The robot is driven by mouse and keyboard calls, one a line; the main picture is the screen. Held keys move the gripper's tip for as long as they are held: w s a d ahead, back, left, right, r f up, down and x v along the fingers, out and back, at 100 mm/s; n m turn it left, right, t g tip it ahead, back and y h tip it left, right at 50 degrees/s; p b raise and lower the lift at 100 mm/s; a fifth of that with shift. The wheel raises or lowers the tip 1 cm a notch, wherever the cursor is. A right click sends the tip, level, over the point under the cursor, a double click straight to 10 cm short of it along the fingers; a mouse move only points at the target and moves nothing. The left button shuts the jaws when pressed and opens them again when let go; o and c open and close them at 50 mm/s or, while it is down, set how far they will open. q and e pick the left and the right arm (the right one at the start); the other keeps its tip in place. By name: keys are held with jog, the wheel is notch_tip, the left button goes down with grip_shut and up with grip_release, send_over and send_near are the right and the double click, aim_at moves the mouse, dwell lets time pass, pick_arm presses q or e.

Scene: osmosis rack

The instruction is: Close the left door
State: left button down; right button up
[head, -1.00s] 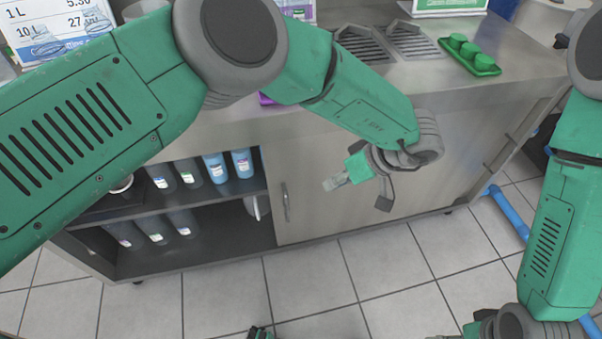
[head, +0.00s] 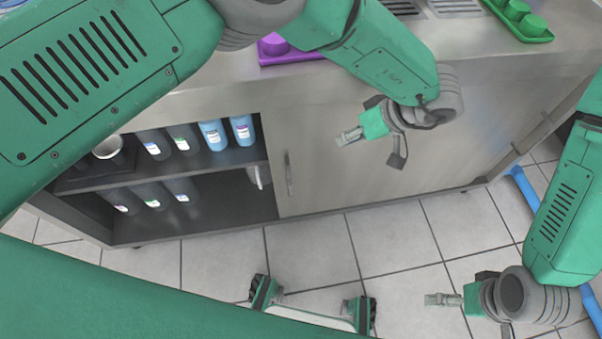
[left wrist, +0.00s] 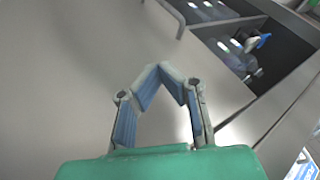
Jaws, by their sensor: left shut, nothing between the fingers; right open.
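The cabinet's grey metal door (head: 330,185) covers the front right of an open bay. Its upright bar handle (head: 289,173) is near the door's left edge. The handle also shows at the top of the left wrist view (left wrist: 178,18). My left gripper (head: 348,136) is shut and empty in front of the door, right of the handle and a little higher, apart from it. In the left wrist view its fingertips (left wrist: 160,70) meet over the bare door face. My right gripper (head: 440,299) is open and empty, low over the floor at the right.
The open bay (head: 225,185) holds several dark and blue bottles (head: 213,134) on two levels. A purple tray (head: 290,57) and a green tray (head: 535,36) stand on the counter. A blue pipe (head: 523,188) runs on the floor at the right.

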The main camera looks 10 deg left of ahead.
pick_arm(q)
jog(key=b, duration=0.5)
send_near(299, 170)
jog(key=a+f+b, duration=0.2)
jog(key=f, duration=0.1)
jog(key=shift+s+b, duration=0.3)
jog(key=shift+s, duration=0.05)
jog(key=s+a, duration=0.2)
jog(key=a, duration=0.1)
jog(key=shift+s+r, duration=0.1)
jog(key=shift+r, duration=0.25)
